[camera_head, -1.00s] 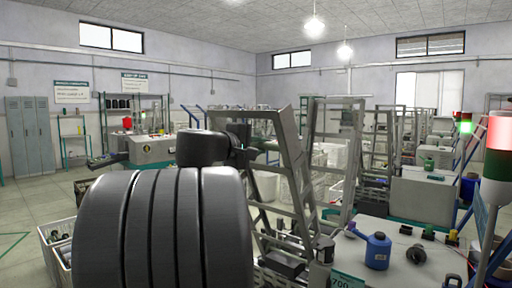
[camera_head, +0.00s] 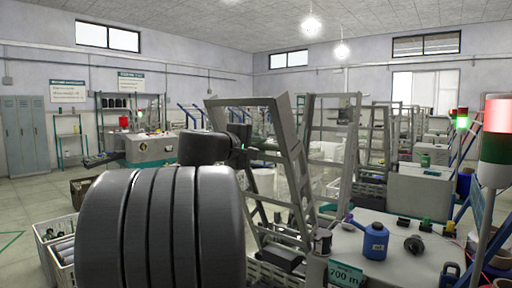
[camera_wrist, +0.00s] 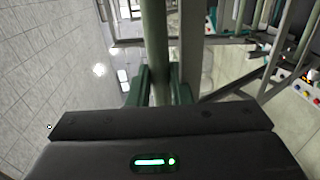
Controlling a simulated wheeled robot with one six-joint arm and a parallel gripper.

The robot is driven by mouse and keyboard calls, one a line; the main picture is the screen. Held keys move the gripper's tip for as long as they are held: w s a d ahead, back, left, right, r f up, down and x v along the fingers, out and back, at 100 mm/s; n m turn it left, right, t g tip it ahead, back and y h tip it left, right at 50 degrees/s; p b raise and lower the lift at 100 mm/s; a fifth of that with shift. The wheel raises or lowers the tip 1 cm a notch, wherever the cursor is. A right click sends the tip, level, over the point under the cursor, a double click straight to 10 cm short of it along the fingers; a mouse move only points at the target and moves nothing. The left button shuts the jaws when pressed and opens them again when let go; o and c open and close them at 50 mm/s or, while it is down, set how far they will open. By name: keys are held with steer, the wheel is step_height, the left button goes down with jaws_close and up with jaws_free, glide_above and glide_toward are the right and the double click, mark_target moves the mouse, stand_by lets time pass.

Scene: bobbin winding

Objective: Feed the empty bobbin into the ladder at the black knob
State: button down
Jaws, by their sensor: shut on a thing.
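My gripper (camera_wrist: 158,86) shows in the wrist view with its green fingers on both sides of a smooth dark green tube (camera_wrist: 154,35), which I take to be the empty bobbin. It is shut on the tube, whose far end runs out of the picture. In the head view my dark wrist (camera_head: 240,146) is close to the grey slanted ladder frame (camera_head: 292,165), overlapping it in the picture. I cannot tell whether they touch. The held tube is mostly hidden there. I cannot make out for sure which dark part is the black knob.
A worktop carries a blue can (camera_head: 375,241), a dark spool-like part (camera_head: 414,246) and a "700 m" sign (camera_head: 345,274). More grey ladder frames (camera_head: 330,150) stand behind. A signal beacon (camera_head: 496,145) is at the right. A white crate (camera_head: 58,250) stands at the left.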

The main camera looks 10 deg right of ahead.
steer(key=shift+w+d+f+b, duration=0.1)
steer(key=shift+d+f+b, duration=0.05)
steer(key=shift+f+b, duration=0.15)
steer(key=shift+w+d+f+b, duration=0.1)
steer(key=shift+f+b, duration=0.05)
steer(key=shift+f, duration=0.25)
steer(key=c, duration=0.9)
jaws_free()
steer(key=s+a+r, duration=0.1)
steer(key=s+a, duration=0.1)
steer(key=s+a+r+p, duration=0.1)
steer(key=a+r, duration=0.1)
steer(key=s+a+r+p, duration=0.1)
steer(key=s+a+r, duration=0.1)
steer(key=a, duration=0.1)
steer(key=shift+s+a+r, duration=0.1)
steer(key=shift+s+r, duration=0.05)
steer(key=shift+s, duration=0.15)
